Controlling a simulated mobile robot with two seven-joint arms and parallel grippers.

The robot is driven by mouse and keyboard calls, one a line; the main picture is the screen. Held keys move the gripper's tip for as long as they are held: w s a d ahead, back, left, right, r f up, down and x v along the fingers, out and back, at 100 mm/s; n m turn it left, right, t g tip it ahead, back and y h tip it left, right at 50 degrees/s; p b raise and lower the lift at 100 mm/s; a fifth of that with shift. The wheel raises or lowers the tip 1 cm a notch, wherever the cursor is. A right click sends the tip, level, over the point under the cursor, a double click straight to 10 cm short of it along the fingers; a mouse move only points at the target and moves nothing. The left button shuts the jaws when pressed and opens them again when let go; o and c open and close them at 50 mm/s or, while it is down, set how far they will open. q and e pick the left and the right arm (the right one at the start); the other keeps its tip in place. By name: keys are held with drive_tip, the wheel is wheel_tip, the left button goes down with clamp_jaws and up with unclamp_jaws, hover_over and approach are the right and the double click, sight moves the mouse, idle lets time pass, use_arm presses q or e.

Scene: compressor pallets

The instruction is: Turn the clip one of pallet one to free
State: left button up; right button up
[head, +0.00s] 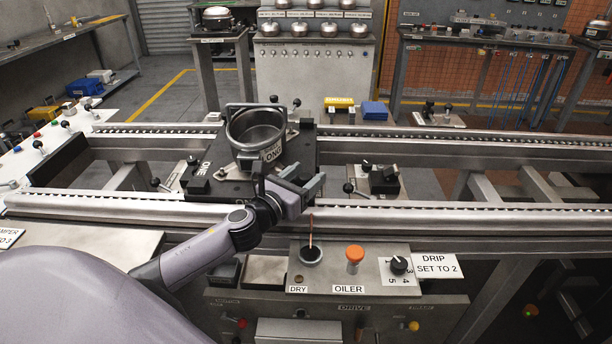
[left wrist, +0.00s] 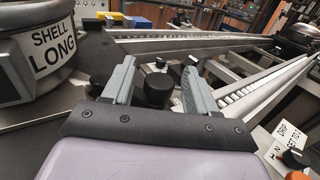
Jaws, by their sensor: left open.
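The pallet (head: 232,188) is a dark plate on the conveyor rails, with a label at its left end. It carries a round metal shell (head: 258,128) marked LONG, which also shows at the left of the left wrist view (left wrist: 38,55). My left gripper (head: 306,174) is open over the pallet's right front edge, right of the shell. In the left wrist view a black knob (left wrist: 157,89) shows between the open fingers (left wrist: 160,68), apparently not gripped. I cannot tell whether it is clip one or how it is turned. My right gripper is out of view.
Conveyor rails (head: 455,217) run left to right. A black-knobbed lever fixture (head: 376,181) stands between the rails, right of the gripper. In front is an oiler panel with an orange button (head: 354,254) and a dial (head: 398,265). The rear rail right of the pallet is clear.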

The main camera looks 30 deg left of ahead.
sight(300, 184)
use_arm(q)
drive_tip(key=shift+s+a, duration=0.1)
drive_tip(key=shift+s, duration=3.2)
drive_tip(key=shift+w, duration=0.1)
drive_tip(key=n+y, duration=0.1)
drive_tip(key=w+y, duration=0.1)
drive_tip(key=shift+f+n+y, duration=0.3)
drive_tip(key=shift+f+n, duration=0.05)
drive_tip(key=shift+n, duration=0.05)
drive_tip(key=n+y, duration=0.1)
drive_tip(key=w+g+y+p, duration=0.1)
drive_tip(key=shift+d+f+n+y, duration=0.25)
drive_tip(key=shift+d+n+y, duration=0.05)
drive_tip(key=shift+d+n, duration=0.1)
drive_tip(key=y, duration=0.1)
drive_tip(key=d+n+g+y+p, duration=0.1)
drive_tip(key=shift+w+r+n+y, duration=0.1)
drive_tip(key=shift+w+n+y, duration=0.1)
drive_tip(key=shift+n+y, duration=0.1)
drive_tip(key=shift+d+r+n+g+y+p, duration=0.15)
drive_tip(key=shift+d+r+n+g+y, duration=0.1)
drive_tip(key=shift+d+n+y, duration=0.3)
drive_tip(key=shift+d+r+n+g+y+p, duration=0.15)
drive_tip(key=shift+d+r+n+g+y, duration=0.15)
drive_tip(key=shift+y, duration=0.45)
drive_tip(key=shift+x, duration=3.55)
drive_tip(key=shift+s+a+f, duration=0.1)
